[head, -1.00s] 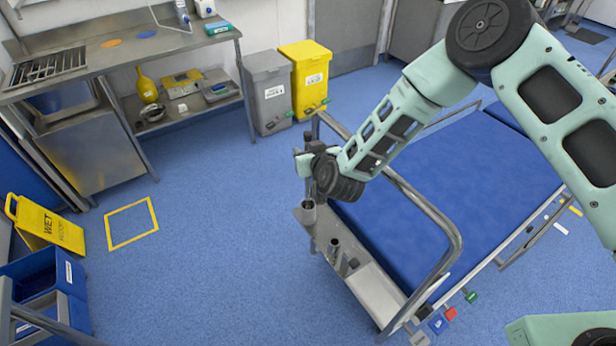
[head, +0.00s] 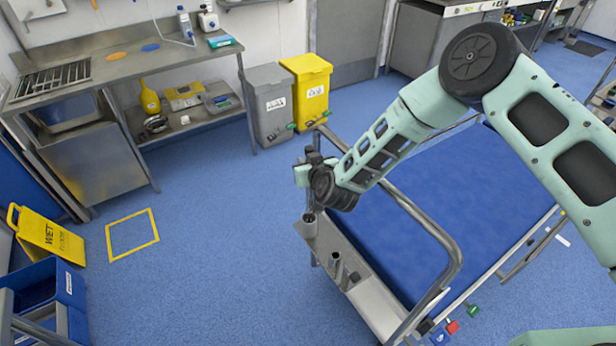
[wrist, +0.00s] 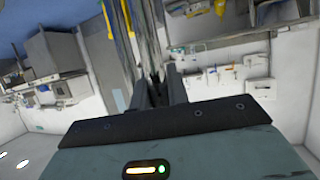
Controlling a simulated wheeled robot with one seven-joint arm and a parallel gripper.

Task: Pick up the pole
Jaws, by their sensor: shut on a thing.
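My gripper (head: 301,173) is at the near left corner of the blue-topped trolley bed (head: 410,215), above its grey end shelf. In the wrist view, the two dark fingers (wrist: 158,90) are close together and shut on a thin thing. Long narrow grey forms run from the fingers toward the top edge; one of these seems to be the pole (wrist: 128,40), but it is blurred and hard to tell from the background. In the head view my wrist hides most of the grip, and the pole cannot be made out clearly.
A curved metal rail (head: 440,235) rises at the bed's end, close to my arm. Short upright tubes (head: 336,268) stand on the end shelf. Grey (head: 271,105) and yellow (head: 311,92) bins stand behind. A yellow wet-floor sign (head: 48,236) is at left.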

